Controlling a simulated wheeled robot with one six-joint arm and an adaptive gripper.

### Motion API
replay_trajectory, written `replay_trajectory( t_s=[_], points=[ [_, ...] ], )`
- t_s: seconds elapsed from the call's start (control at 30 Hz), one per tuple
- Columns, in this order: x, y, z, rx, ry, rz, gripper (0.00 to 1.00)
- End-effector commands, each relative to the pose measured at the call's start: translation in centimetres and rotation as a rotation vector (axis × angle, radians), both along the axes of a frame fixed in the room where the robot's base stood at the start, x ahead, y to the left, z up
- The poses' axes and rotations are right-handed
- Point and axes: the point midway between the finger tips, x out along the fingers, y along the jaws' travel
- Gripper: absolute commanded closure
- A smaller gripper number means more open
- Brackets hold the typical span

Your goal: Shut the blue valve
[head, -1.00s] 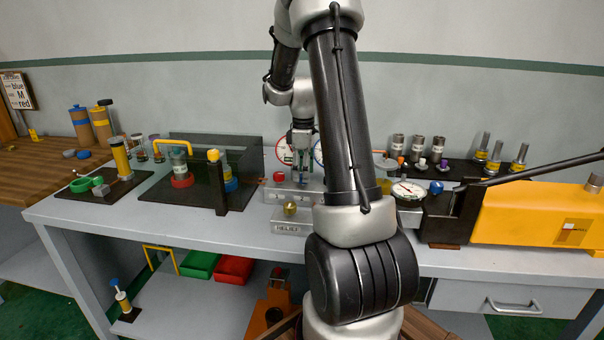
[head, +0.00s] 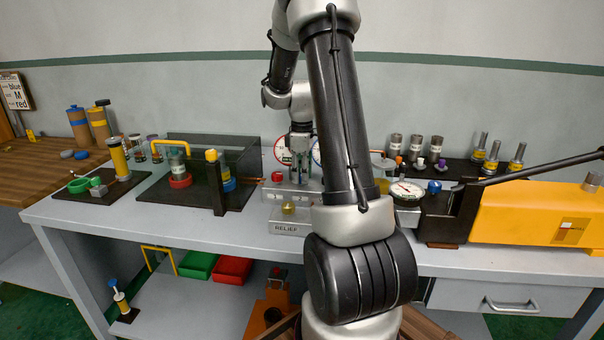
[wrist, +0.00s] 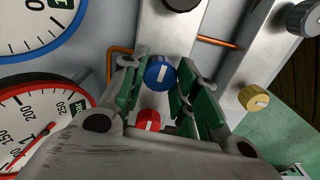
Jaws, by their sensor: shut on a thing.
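The blue valve (wrist: 160,74) is a round blue knob with a white line, on a pale metal block. In the wrist view the line runs nearly up and down, leaning slightly right. My gripper (wrist: 158,80) has its green-padded fingers on either side of this knob and is shut on it. There the fingers hide most of the blue valve.
A red knob (wrist: 147,120) sits close to the blue one, and a yellow knob (wrist: 253,98) stands to the right. A red-rimmed gauge (wrist: 40,125) and a blue-rimmed gauge (wrist: 38,35) are at left. A yellow pump (head: 540,213) with a long lever stands right on the bench.

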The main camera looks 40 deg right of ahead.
Motion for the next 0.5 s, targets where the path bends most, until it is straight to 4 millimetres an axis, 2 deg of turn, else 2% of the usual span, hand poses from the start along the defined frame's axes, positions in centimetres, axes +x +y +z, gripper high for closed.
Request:
replay_trajectory(
  t_s=[0.27,0.5],
  points=[
    [0.03,-0.03,0.05,-0.001,-0.001,-0.167,0.94],
    [0.04,-0.03,0.06,0.0,-0.001,-0.39,0.94]
  ],
)
